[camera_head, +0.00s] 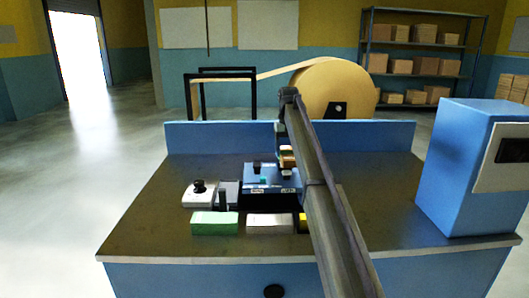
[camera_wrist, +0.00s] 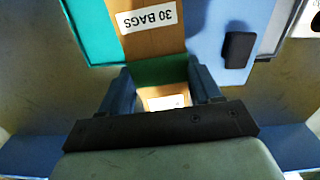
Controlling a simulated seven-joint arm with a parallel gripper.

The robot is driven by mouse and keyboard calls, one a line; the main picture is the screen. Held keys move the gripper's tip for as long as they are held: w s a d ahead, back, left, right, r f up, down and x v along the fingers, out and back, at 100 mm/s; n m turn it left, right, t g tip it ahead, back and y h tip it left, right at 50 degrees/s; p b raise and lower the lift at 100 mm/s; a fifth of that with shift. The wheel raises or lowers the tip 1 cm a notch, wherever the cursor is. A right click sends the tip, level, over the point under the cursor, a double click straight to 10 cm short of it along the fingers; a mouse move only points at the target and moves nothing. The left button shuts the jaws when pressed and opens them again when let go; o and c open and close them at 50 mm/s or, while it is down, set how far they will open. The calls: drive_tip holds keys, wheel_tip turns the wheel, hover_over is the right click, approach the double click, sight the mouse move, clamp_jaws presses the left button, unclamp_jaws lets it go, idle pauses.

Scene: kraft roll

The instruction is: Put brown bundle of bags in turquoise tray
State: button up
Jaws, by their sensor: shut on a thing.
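The brown bundle of bags (camera_wrist: 150,42) has a white "30 BAGS" label and a green band across it in the wrist view. My gripper (camera_wrist: 163,78) is shut on it, one finger on each side near the green band. In the head view a brown piece of it (camera_head: 287,161) shows beside my arm, which hides much of it. The turquoise tray (camera_wrist: 88,32) lies at upper left in the wrist view, beside the bundle. I cannot tell whether they touch. A small turquoise patch shows in the head view on the blue unit; I cannot tell whether it is the tray.
The blue unit (camera_head: 256,186) carries black parts and white labels. A white device with a black knob (camera_head: 198,195), a green block (camera_head: 214,224) and a white block (camera_head: 270,225) stand nearby. A tall blue cabinet (camera_head: 470,165) is at right. The table's left side is clear.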

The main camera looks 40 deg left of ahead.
drive_tip(key=w+d, duration=0.6)
drive_tip(key=shift+m, duration=0.6)
drive_tip(key=shift+w+d+f, duration=0.4)
drive_tip(key=shift+d+f, duration=0.3)
drive_tip(key=shift+f, duration=1.5)
drive_tip(key=shift+w+d+f, duration=0.45)
drive_tip(key=shift+d+f, duration=0.2)
drive_tip(key=shift+f, duration=1.6)
drive_tip(key=shift+w+d+f, duration=0.4)
drive_tip(key=shift+d+f, duration=0.3)
drive_tip(key=shift+f, duration=1.5)
drive_tip(key=shift+f, duration=0.8)
drive_tip(key=o, duration=1.2)
drive_tip(key=shift+s+r, duration=0.1)
drive_tip(key=shift+r, duration=6.8)
